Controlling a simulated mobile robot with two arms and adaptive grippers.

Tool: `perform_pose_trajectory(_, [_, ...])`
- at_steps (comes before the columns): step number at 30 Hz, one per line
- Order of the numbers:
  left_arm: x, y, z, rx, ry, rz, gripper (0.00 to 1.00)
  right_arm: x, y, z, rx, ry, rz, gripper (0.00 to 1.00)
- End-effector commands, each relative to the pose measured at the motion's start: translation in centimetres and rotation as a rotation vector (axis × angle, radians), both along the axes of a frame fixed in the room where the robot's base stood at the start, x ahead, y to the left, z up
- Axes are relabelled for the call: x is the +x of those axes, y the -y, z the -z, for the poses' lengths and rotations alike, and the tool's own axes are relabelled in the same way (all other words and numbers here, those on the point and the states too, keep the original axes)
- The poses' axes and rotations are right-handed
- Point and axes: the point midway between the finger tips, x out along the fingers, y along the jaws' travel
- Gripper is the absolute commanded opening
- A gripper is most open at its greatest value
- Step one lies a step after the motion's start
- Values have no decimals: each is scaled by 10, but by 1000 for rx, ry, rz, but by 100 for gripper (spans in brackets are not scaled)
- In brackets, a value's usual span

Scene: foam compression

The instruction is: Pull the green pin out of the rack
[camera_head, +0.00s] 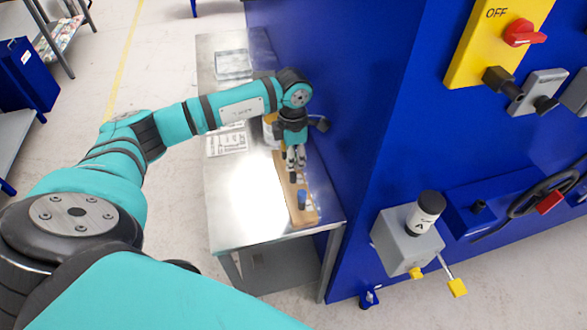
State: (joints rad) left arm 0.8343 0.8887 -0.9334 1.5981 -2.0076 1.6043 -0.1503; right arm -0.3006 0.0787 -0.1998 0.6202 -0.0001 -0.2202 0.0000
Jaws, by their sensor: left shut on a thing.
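A long wooden rack (305,215) lies along the right side of the metal table. A blue pin (302,199) stands upright near its front end. My left gripper (295,166) points down over the rack, behind the blue pin. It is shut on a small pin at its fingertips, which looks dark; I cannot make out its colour. I see no clearly green pin; my gripper and arm cover the back part of the rack. I cannot tell whether the held pin is still seated in the rack. My right gripper is not in view.
The metal table (235,208) is bare at the front left. Papers (227,142) and a clear tray (233,65) lie farther back. A white and orange container (270,130) stands behind my gripper. A tall blue machine wall (345,110) rises close along the table's right side.

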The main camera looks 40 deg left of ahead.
Motion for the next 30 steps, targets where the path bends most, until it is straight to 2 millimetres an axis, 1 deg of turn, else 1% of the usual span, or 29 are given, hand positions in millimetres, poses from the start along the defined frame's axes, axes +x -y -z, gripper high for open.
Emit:
perform_pose_trajectory(11, [0,0,-3,0,0,0,0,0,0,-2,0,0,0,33])
perform_pose_trajectory(30, [0,0,-41,0,1,0,0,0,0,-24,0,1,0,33])
